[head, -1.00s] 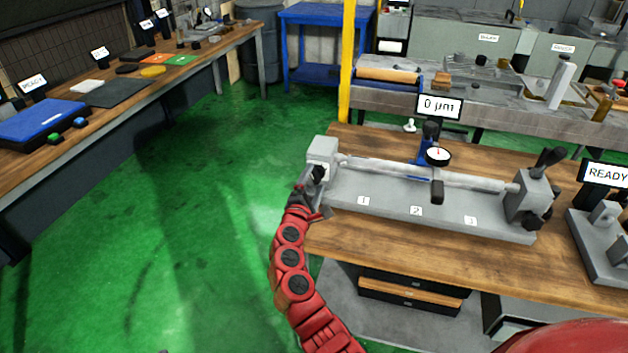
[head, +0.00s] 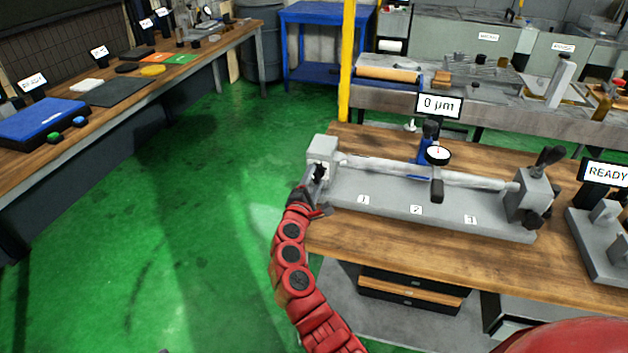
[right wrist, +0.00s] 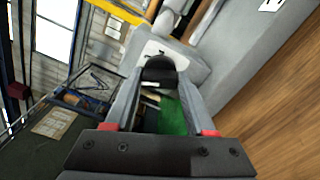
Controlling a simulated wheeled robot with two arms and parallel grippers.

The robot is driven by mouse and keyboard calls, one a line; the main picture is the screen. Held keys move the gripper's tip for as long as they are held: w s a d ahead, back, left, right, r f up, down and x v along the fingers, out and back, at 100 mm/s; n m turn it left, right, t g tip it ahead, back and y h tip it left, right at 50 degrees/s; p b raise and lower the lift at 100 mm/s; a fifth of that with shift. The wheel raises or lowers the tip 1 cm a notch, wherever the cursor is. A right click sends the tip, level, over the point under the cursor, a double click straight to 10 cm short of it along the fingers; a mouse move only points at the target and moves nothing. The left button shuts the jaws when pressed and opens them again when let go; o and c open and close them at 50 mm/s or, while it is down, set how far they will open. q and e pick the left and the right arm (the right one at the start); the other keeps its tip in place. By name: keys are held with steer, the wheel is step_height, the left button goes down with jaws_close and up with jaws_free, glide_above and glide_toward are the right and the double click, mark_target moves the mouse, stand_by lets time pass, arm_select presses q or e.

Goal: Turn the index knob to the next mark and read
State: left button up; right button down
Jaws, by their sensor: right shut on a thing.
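The grey bench fixture (head: 385,205) holds a long horizontal shaft (head: 385,170) between two end blocks, with marks 1, 2 and 3 along its base. The dark index knob (head: 319,172) is on the left end block (head: 322,150); it also shows in the right wrist view (right wrist: 160,70). My right gripper (head: 312,186) is shut on this knob, one finger on each side in the right wrist view. The dial gauge (head: 438,155) stands over the middle of the shaft. Its display (head: 439,105) reads 0 µm. My left gripper is out of view.
A second grey fixture with a READY sign (head: 606,173) stands at the right on the same wooden table (head: 400,240). A yellow post (head: 347,65) rises behind the table's left end. Green floor (head: 190,210) is clear to the left, up to another workbench.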

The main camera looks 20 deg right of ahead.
steer(key=m+b, duration=0.2)
steer(key=b, duration=0.1)
steer(key=m+b, duration=0.3)
steer(key=b, duration=0.1)
steer(key=m+b, duration=0.2)
steer(key=b, duration=0.2)
steer(key=shift+f, duration=0.35)
steer(key=shift+r+m+b, duration=0.15)
steer(key=shift+m+b, duration=0.7)
steer(key=shift+m, duration=0.05)
steer(key=shift+c, duration=1.2)
jaws_free()
steer(key=shift+s+a, duration=0.1)
steer(key=v, duration=1.7)
steer(key=shift+a, duration=0.1)
